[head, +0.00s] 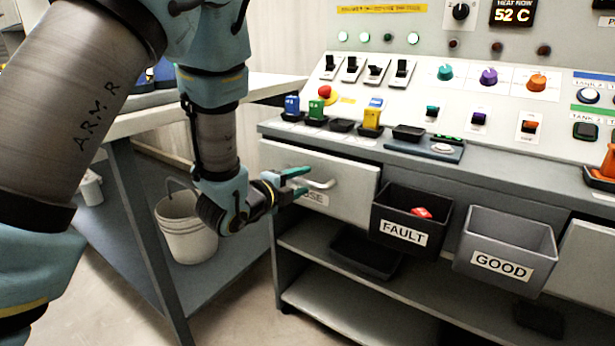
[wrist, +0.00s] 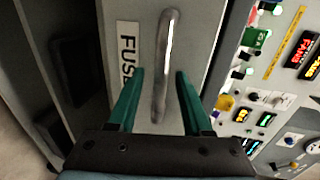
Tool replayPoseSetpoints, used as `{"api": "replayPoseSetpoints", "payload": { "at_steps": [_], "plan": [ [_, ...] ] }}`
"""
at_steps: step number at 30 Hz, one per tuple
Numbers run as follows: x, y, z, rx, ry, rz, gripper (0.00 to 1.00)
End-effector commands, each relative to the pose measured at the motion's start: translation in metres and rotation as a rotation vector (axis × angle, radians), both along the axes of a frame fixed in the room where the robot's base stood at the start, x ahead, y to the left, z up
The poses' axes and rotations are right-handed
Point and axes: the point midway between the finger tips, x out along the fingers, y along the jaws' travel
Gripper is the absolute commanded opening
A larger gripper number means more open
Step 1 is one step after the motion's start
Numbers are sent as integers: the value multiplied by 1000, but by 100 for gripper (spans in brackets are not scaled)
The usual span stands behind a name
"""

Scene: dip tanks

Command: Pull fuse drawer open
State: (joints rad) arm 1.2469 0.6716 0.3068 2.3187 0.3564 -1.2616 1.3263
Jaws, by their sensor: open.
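The fuse drawer (head: 345,186) is a light grey front at the left end of the console, flush with the cabinet, so it looks shut. Its bar handle (head: 322,183) is metal; in the wrist view the handle (wrist: 166,65) runs up and down between my fingers. The label (wrist: 127,50) reads FUSE there and is partly covered by my gripper in the head view. My gripper (head: 300,181) is open at the handle, with teal fingers on either side of it. In the wrist view my gripper (wrist: 158,74) shows a gap between each finger and the bar.
A dark FAULT bin (head: 400,232) holding a red item and a grey GOOD bin (head: 498,268) hang right of the drawer. Fuses in small holders (head: 372,116) stand on the ledge above.

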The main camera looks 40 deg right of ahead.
Motion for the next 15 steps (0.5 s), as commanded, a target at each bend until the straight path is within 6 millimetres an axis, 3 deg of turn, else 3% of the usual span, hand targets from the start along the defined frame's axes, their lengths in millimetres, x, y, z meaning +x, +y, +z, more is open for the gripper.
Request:
{"api": "replayPoseSetpoints", "payload": {
  "at_steps": [10,15],
  "plan": [
    [-1,1,-1,0,0,0,50],
    [-1,1,0,0,0,0,30]
  ]
}}
